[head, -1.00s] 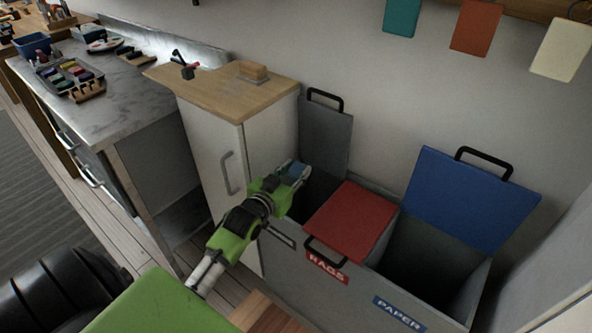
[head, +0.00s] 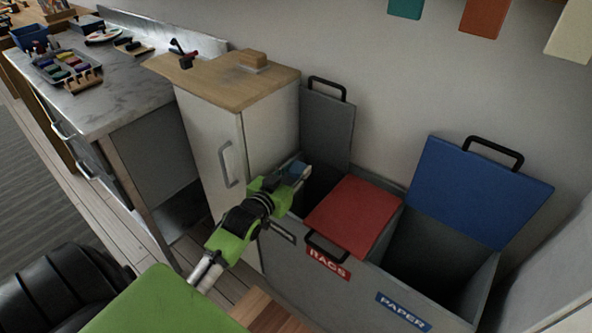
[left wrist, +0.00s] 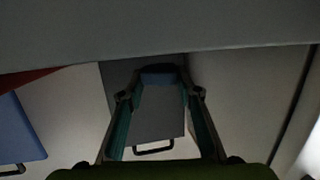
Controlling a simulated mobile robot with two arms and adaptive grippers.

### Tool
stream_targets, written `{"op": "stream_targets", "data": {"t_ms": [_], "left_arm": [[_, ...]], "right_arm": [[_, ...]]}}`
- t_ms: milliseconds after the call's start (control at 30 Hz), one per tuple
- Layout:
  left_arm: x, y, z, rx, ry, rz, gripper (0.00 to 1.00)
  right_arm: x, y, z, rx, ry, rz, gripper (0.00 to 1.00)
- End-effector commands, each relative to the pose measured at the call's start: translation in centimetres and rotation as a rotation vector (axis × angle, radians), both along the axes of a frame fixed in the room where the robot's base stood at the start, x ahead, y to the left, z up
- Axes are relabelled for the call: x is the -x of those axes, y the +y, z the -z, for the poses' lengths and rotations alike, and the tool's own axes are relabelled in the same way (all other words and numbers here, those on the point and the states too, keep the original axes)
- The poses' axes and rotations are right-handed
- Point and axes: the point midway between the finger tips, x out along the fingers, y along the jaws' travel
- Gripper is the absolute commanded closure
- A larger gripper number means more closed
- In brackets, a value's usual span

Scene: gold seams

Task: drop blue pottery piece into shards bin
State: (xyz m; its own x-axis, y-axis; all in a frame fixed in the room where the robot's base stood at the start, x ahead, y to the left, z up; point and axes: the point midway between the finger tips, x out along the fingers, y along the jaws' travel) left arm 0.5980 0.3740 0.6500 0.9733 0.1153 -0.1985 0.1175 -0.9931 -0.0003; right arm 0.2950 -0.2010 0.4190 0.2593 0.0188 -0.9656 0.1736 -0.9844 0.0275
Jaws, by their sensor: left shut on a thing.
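My left gripper (head: 297,172) is shut on the blue pottery piece (head: 299,168), a small flat blue thing between its fingertips. The piece also shows as a dark blue shape at the fingertips in the left wrist view (left wrist: 158,75). The gripper is over the left compartment of the grey sorting bin (head: 395,279), in front of that compartment's raised grey lid (head: 327,128). The grey lid also shows beyond the fingers in the left wrist view (left wrist: 158,112). My arm covers part of this compartment's front, and I cannot read a label there. My right gripper is not in view.
The red RAGS lid (head: 354,216) is closed beside the open compartment. The blue PAPER lid (head: 483,193) stands raised at the right. A white cabinet (head: 216,150) with a wooden top is close to the bin's left. A grey worktop (head: 110,95) lies farther left.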

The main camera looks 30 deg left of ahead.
Motion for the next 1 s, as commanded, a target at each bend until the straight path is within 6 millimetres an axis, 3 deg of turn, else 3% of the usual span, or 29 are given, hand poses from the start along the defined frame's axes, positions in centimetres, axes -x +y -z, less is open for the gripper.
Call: {"op": "stream_targets", "data": {"t_ms": [200, 233, 300, 733, 1000], "left_arm": [[0.0, 0.0, 0.0, 0.000, -0.001, 0.000, 0.90], [0.0, 0.0, 0.0, 0.000, -0.001, 0.000, 0.61], [0.0, 0.0, 0.0, 0.000, -0.001, 0.000, 0.49], [0.6, -0.1, -0.1, 0.000, 0.001, 0.000, 0.49], [5.1, -0.6, -0.8, -0.001, 0.003, 0.000, 0.49]], "right_arm": [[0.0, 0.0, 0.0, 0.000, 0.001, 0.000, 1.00], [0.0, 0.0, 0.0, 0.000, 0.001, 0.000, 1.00], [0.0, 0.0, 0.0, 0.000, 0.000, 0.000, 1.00], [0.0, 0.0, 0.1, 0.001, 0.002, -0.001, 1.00], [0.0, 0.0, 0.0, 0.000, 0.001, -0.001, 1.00]]}}
